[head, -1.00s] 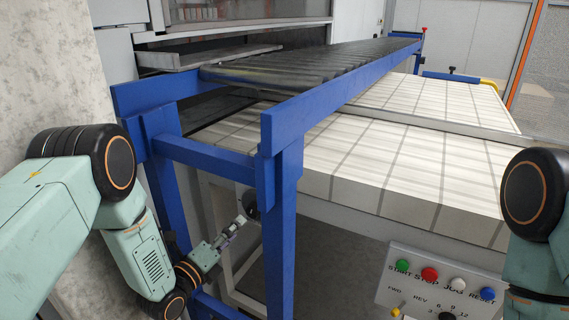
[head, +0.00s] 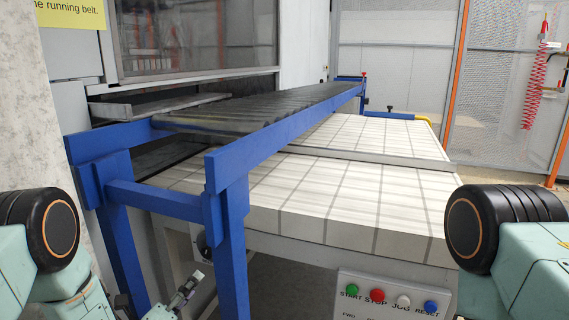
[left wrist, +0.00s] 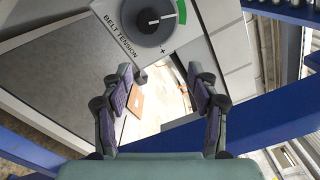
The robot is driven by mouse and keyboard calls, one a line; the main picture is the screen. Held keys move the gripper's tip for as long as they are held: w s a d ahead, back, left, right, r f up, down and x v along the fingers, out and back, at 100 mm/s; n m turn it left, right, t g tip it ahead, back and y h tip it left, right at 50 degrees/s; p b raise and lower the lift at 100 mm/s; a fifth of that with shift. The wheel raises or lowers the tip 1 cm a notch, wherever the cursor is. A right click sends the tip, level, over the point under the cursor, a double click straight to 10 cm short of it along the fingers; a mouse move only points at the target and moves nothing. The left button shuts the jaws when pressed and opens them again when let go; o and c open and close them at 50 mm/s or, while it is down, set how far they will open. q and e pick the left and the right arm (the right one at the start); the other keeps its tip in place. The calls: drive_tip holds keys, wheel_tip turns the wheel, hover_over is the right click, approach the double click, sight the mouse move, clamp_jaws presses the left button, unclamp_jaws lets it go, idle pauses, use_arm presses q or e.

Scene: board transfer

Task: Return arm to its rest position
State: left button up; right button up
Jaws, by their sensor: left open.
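My left gripper (head: 188,288) shows low in the head view, left of the blue frame's front leg and partly cut off by the bottom edge. In the left wrist view its two fingers (left wrist: 162,90) are spread apart with nothing between them. Beyond the fingertips is the belt tension dial (left wrist: 155,20), a dark knob on a light plate with a green mark. The fingers are apart from the knob. My right arm enters at the right edge of the head view; its gripper is out of frame.
A blue-framed roller conveyor (head: 270,105) runs away from me. Right of it is a white gridded bed (head: 330,195). A control panel (head: 390,295) with green, red, white and blue buttons stands low in front. A grey wall (head: 30,120) is close on the left.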

use_arm(q)
drive_tip(key=s+d+f+n+g+y, duration=0.1)
drive_tip(key=s+f+n+g+y, duration=0.5)
drive_tip(key=s+f+n, duration=1.05)
drive_tip(key=s+a+n+g, duration=0.1)
drive_tip(key=s+n+g, duration=1)
drive_tip(key=s, duration=1.4)
drive_tip(key=shift+a+r+n, duration=0.35)
drive_tip(key=shift+n, duration=0.2)
drive_tip(key=shift+s, duration=0.1)
drive_tip(key=shift+c, duration=0.3)
drive_tip(key=c, duration=0.4)
drive_tip(key=shift+s+a, duration=0.1)
drive_tip(key=shift+s, duration=0.05)
